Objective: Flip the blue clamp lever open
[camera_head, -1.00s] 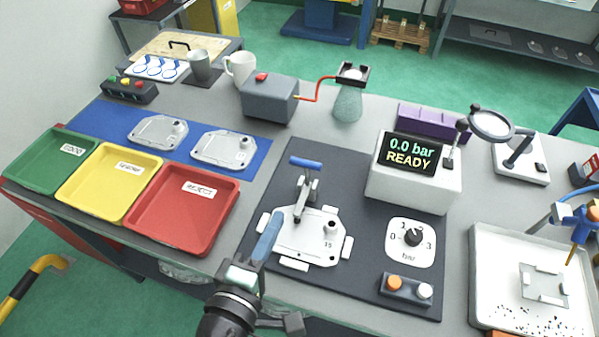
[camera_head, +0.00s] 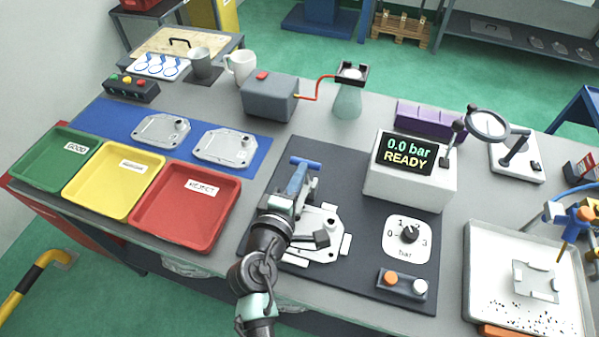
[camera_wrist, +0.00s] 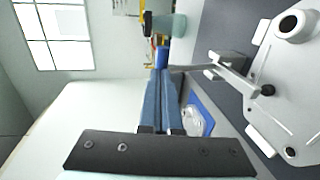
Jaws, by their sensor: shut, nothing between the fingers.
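The blue clamp lever (camera_head: 305,162) has a T-shaped handle. It stands raised above the clamp at the back of the dark fixture plate. A light grey casting (camera_head: 322,222) lies flat among white blocks, partly hidden by my arm. In the wrist view the casting (camera_wrist: 295,75) is at the right, with the clamp's black-tipped arm (camera_wrist: 245,80) over its edge. My gripper (camera_head: 300,177) has its blue fingers shut and empty, just in front of and below the handle. In the wrist view my gripper's fingertips (camera_wrist: 162,72) are beside the lever's grey stem; I cannot tell whether they touch.
A display box (camera_head: 410,180) reading 0.0 bar READY stands right of the fixture. A dial (camera_head: 408,236) and a two-button box (camera_head: 402,284) lie in front. The red tray (camera_head: 187,205) is to the left.

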